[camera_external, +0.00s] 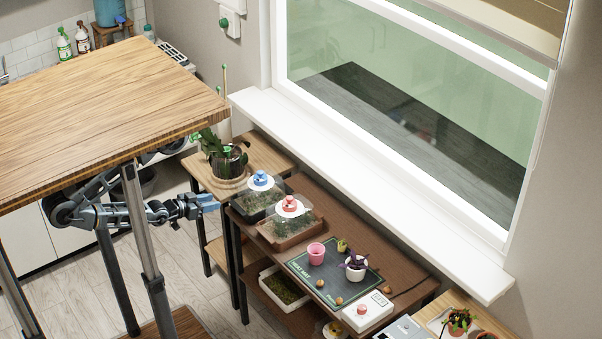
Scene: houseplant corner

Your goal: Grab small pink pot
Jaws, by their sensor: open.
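A small pink pot (316,253) stands upright on a dark green mat (320,282) on the brown shelf table. It looks empty. My gripper (212,203) is at the left end of that table, near the wooden stand, well to the left of the pot and apart from it. Its blue-tipped fingers point right and are open, with nothing seen between them. Part of my arm is hidden behind the large wooden table and its legs.
Two clear-domed trays, one with a blue knob (260,180) and one with a red knob (290,205), stand between my gripper and the pot. A white pot with a purple plant (356,268) and a tiny yellow-green pot (342,245) are beside the pink pot. A large wooden tabletop (110,100) overhangs my arm.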

